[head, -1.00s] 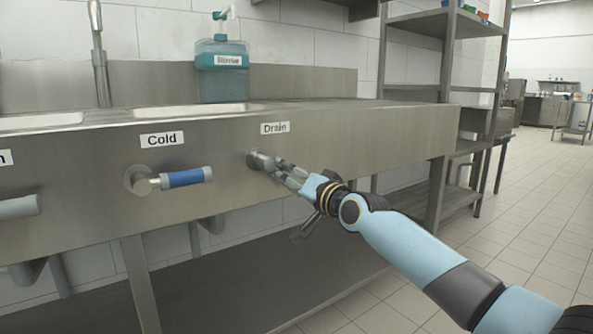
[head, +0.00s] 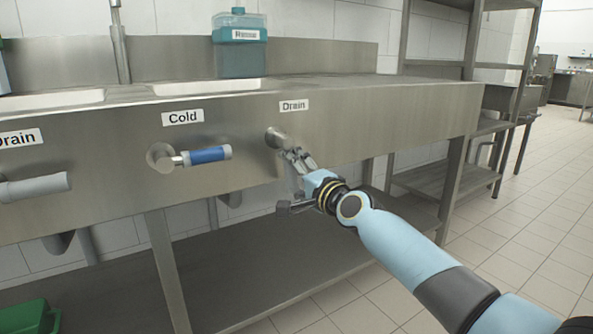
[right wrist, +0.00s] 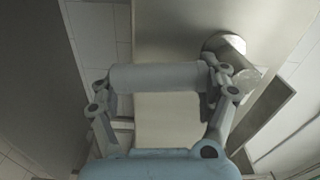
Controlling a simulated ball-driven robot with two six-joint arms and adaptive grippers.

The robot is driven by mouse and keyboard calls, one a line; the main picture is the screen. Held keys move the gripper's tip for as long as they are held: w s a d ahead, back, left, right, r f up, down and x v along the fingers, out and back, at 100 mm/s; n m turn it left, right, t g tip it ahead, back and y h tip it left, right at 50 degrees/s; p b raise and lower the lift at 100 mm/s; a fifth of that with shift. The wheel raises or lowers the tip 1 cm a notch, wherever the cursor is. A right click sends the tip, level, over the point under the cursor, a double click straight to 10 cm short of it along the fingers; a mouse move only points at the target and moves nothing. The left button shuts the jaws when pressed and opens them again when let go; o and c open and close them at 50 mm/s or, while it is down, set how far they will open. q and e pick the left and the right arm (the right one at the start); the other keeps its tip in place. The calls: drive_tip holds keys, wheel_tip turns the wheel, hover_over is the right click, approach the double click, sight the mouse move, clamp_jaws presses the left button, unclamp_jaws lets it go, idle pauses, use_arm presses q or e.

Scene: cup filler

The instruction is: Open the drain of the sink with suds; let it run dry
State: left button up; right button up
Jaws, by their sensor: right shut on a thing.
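The right-hand drain valve shows its round metal mount (head: 277,138) under a "Drain" label (head: 294,105) on the steel sink front. My right gripper (head: 297,161) is just below and right of that mount, shut on the valve's handle. In the right wrist view the grey handle (right wrist: 158,77) lies across between the fingers. In the head view the fingers mostly hide the handle. The right sink (head: 207,87) shows only as a thin rim strip; suds or water inside cannot be seen. My left gripper is not in view.
A blue-handled "Cold" lever (head: 207,155) is left of my gripper. Another grey lever (head: 35,188) sits under a left "Drain" label (head: 15,138). A teal "Rinse" bottle (head: 240,50) stands behind the sink. A green bin (head: 30,317) is low left. Floor at right is clear.

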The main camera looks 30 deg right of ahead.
drive_tip(key=shift+a+f, duration=0.1)
drive_tip(key=shift+f, duration=0.05)
idle(0.3)
drive_tip(key=o, duration=1.7)
drive_tip(key=shift+s, duration=0.1)
drive_tip(key=s, duration=0.8)
drive_tip(key=s+d, duration=0.1)
drive_tip(key=s, duration=0.2)
drive_tip(key=shift+s, duration=0.4)
